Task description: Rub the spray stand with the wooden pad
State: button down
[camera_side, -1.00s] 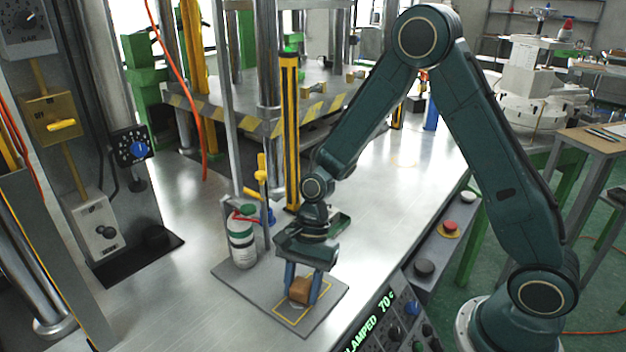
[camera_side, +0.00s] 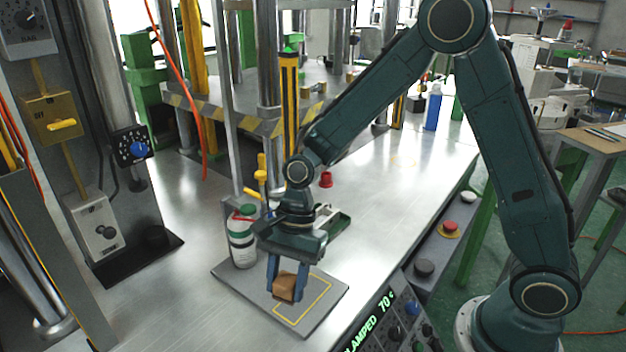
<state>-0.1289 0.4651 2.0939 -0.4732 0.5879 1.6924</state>
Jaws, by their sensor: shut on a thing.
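The wooden pad (camera_side: 285,287) is a small brown block. My gripper (camera_side: 287,284) is shut on it, with its blue fingers on either side. The pad is tilted and at the left part of the yellow outlined square on the grey spray stand (camera_side: 325,287). Whether it touches the plate or hangs just above it, I cannot tell.
A green tray (camera_side: 335,222) sits behind my gripper and a red cap-like thing (camera_side: 326,180) beyond it. A yellow-handled valve (camera_side: 262,175) and steel posts rise behind the bottle. A control panel (camera_side: 385,318) lies along the front edge.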

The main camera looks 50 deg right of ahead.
jog(key=shift+r, duration=1.4)
jog(key=shift+d, duration=0.15)
